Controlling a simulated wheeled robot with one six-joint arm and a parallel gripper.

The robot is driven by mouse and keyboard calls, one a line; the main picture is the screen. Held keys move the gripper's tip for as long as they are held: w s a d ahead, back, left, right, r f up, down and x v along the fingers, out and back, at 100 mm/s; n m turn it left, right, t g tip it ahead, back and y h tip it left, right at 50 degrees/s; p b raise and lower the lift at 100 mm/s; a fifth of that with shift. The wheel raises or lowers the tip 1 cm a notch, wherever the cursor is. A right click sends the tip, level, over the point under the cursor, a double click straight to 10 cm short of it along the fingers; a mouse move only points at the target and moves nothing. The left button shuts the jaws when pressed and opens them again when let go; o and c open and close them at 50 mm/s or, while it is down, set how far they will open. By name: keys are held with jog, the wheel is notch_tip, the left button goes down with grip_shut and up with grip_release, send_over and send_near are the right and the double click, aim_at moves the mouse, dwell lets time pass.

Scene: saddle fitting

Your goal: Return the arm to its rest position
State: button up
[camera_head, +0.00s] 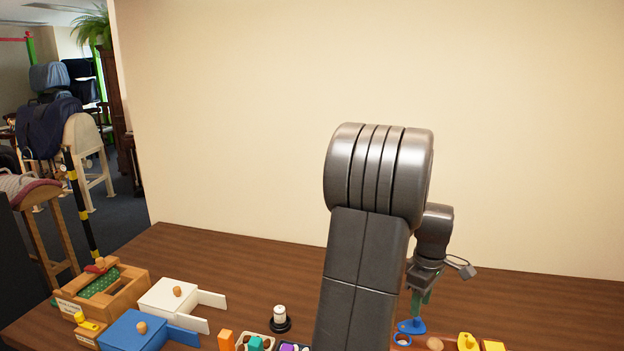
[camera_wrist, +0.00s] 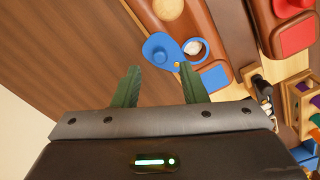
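My gripper (camera_wrist: 160,88) shows in the wrist view with its two green fingers spread apart and nothing between them. In the head view my gripper (camera_head: 421,303) hangs at the right of my arm, fingers pointing down above the table. A blue piece with a knob (camera_wrist: 160,52) lies just beyond the fingertips in the wrist view, and it shows under the gripper in the head view (camera_head: 411,326). My arm blocks part of the table in the head view.
The wooden table (camera_head: 250,262) is bare toward the wall. A white box (camera_head: 167,300), a blue box (camera_head: 132,330) and a wooden tray (camera_head: 126,287) stand at the left. A black-and-white round item (camera_head: 280,318) stands left of my arm. A yellow piece (camera_head: 467,342) lies at right.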

aim_at(417, 331)
notch_tip(417, 331, down, 5)
jog(key=shift+s+m, duration=0.1)
jog(key=shift+m, duration=0.4)
jog(key=m, duration=0.2)
jog(key=s+m, duration=0.1)
jog(key=m, duration=0.1)
jog(key=shift+s+a+r+m, duration=0.1)
jog(key=shift+s+a+m, duration=0.1)
jog(key=shift+m, duration=0.1)
jog(key=m, duration=0.3)
jog(key=s+a+m, duration=0.1)
jog(key=m, duration=0.2)
jog(key=a+m, duration=0.1)
jog(key=m, duration=0.3)
jog(key=shift+s+a+p, duration=0.15)
jog(key=shift+s+p, duration=0.2)
jog(key=shift+p, duration=0.05)
jog(key=shift+a+m, duration=0.35)
jog(key=shift+m, duration=0.9)
jog(key=shift+a+m, duration=0.3)
jog(key=shift+m, duration=0.95)
